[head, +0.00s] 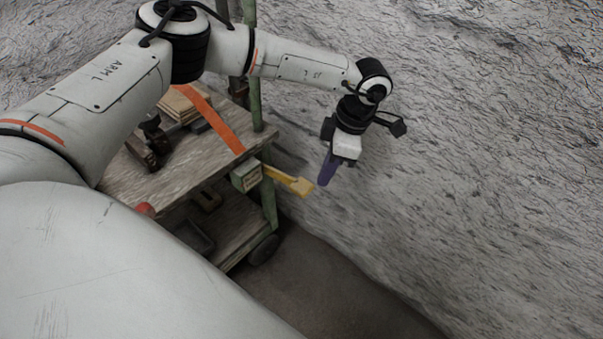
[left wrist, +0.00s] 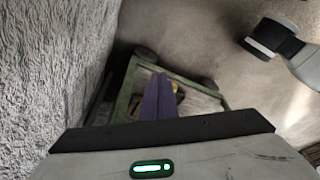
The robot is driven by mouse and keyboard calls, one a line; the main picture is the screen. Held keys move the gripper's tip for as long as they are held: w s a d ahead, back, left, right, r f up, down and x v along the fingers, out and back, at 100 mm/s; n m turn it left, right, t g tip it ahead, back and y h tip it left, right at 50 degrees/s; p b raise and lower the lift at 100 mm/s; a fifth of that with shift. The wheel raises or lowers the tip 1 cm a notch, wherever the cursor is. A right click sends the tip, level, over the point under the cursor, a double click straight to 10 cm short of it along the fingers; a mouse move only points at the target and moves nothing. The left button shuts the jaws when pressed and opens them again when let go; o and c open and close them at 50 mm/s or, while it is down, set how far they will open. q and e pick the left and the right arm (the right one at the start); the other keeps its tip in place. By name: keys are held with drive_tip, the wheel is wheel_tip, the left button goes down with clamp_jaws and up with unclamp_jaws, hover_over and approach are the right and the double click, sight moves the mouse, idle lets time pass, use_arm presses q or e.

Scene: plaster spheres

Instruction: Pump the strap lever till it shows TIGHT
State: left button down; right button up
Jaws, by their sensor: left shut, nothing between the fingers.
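The strap lever (head: 288,181) is yellow with a broad end pad. It sticks out to the right from a small grey-green ratchet box (head: 246,175) at the edge of a wooden cart. A label on the box is too small to read. An orange strap (head: 214,120) runs across the cart top to the box. My left gripper (head: 325,175) has purple fingers, shut and empty, just right of the lever's end; I cannot tell whether they touch. In the left wrist view the fingers (left wrist: 158,97) hide most of the yellow lever. My right gripper is not in view.
The cart top (head: 180,165) carries wooden boards (head: 182,105) and a dark metal piece (head: 153,140). A green post (head: 269,195) and a wheel (head: 263,249) stand below the lever. A rough grey wall (head: 450,150) rises close on the right. Floor (head: 320,290) in front is clear.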

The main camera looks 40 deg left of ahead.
use_arm(q)
drive_tip(key=v, duration=0.6)
drive_tip(key=shift+p, duration=0.4)
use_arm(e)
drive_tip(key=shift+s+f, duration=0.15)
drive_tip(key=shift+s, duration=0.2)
use_arm(q)
drive_tip(key=shift+d+r, duration=0.1)
